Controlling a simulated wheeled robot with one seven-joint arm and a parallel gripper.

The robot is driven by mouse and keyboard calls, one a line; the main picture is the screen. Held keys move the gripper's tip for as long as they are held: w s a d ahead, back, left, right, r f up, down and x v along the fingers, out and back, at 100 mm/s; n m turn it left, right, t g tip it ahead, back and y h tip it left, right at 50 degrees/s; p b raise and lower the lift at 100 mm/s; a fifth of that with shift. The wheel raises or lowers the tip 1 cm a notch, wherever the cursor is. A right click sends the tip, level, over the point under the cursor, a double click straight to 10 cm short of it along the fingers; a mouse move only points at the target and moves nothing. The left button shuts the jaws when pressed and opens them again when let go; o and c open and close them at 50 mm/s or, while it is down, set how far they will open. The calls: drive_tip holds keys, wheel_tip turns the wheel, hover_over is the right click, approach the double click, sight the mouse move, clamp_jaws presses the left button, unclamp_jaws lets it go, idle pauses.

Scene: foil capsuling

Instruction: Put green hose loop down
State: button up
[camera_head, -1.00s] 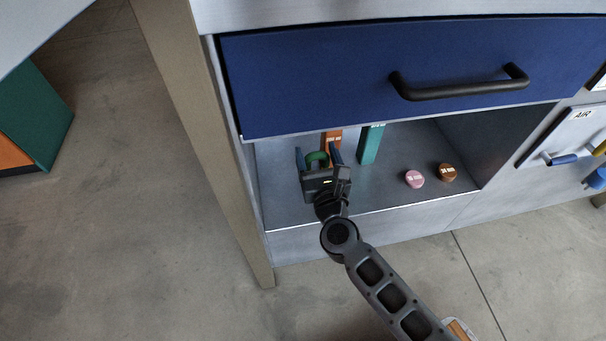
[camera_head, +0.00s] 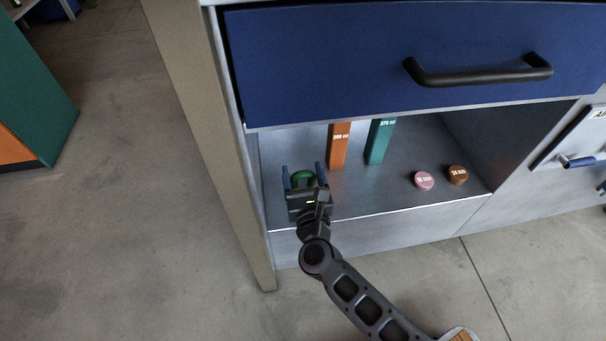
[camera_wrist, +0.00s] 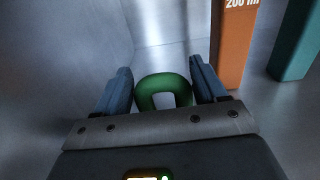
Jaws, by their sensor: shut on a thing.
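The green hose loop (camera_head: 303,176) is between the two blue fingers of my gripper (camera_head: 302,171), at the left of the open shelf under the blue drawer. In the wrist view the loop (camera_wrist: 162,80) is a thick green ring, with one finger against each side, so my gripper (camera_wrist: 163,88) is shut on it. Its near part is hidden by the gripper body. I cannot tell whether the loop touches the shelf floor (camera_head: 375,190).
An orange block (camera_head: 339,148) and a teal block (camera_head: 379,142) stand upright behind and to the right. A pink disc (camera_head: 424,180) and a brown disc (camera_head: 457,175) lie further right. The blue drawer (camera_head: 330,65) overhangs the shelf. The shelf's left wall is close to my gripper.

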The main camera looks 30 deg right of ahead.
drive_tip(key=o, duration=1.1)
drive_tip(key=p+v, duration=0.1)
drive_tip(key=v, duration=1.1)
drive_tip(key=shift+r+p, duration=0.1)
drive_tip(key=shift+p, duration=0.2)
